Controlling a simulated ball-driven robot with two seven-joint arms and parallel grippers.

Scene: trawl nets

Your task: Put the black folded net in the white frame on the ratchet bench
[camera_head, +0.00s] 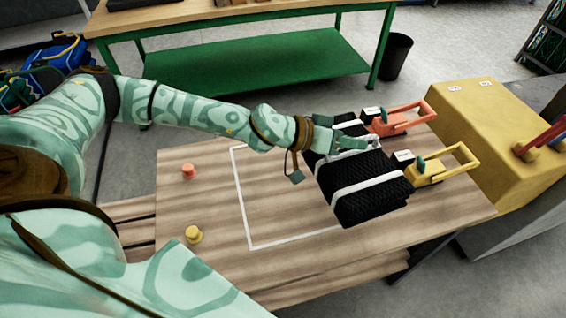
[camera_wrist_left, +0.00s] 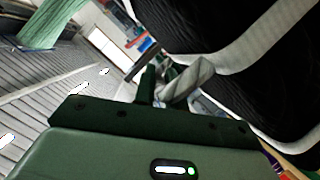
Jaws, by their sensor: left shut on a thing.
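The black folded net (camera_head: 375,205), bound with white straps, is at the right part of the wooden ratchet bench (camera_head: 205,205). The white frame (camera_head: 242,205) is an outline on the bench top; its left and front lines show, and the net hides its right side. My left gripper (camera_head: 348,143) is at the net's top, shut on a pale twisted rope handle (camera_wrist_left: 190,82) of the net. The net's black side (camera_wrist_left: 265,75) fills the right of the left wrist view. I cannot tell whether the net touches the bench. My right gripper is not in view.
A red ratchet (camera_head: 405,117) and a yellow ratchet (camera_head: 440,165) stand close to the net's right side. An orange knob (camera_head: 188,171) and a yellow knob (camera_head: 193,234) are at the bench's left. A yellow block (camera_head: 490,125) stands to the right. The bench's middle left is clear.

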